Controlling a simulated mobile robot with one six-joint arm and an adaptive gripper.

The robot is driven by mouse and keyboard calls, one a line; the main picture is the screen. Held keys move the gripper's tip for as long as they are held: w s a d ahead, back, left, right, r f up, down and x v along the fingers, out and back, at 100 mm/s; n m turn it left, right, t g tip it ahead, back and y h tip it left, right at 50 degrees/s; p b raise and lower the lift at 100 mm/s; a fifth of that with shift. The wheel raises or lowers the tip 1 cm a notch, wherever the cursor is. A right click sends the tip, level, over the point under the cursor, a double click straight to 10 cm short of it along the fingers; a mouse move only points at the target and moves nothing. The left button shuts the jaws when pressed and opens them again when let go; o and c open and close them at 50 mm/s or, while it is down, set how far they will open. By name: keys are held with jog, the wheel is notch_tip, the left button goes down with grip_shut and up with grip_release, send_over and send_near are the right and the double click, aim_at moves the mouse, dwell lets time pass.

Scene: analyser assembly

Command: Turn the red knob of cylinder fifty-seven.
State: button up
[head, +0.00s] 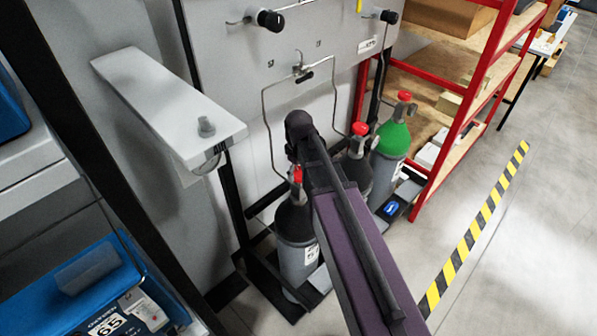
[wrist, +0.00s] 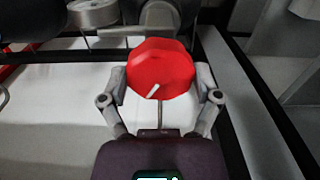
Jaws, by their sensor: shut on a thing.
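In the wrist view a red faceted knob (wrist: 160,68) with a short white mark fills the space between the fingers. My gripper (wrist: 161,82) is shut on it, one finger on each side. In the head view a dark-topped grey cylinder (head: 295,238) stands at the left of the rack, with part of its red knob (head: 297,175) showing beside my arm. My arm hides the gripper's fingers there. The number on this cylinder's label cannot be read.
Another dark-topped cylinder with a red knob (head: 360,129) and a green-topped cylinder (head: 394,137) stand to the right. A grey panel with thin pipes (head: 290,75) is behind them. A red-framed shelf (head: 470,95) stands at right. Floor right of the striped tape (head: 478,222) is clear.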

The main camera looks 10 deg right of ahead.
jog(key=n, duration=0.4)
jog(key=shift+s+n, duration=0.1)
jog(key=shift+n, duration=0.2)
jog(key=n, duration=0.5)
dwell(0.3)
jog(key=o, duration=0.9)
jog(key=shift+o, duration=0.2)
jog(key=shift+m, duration=0.3)
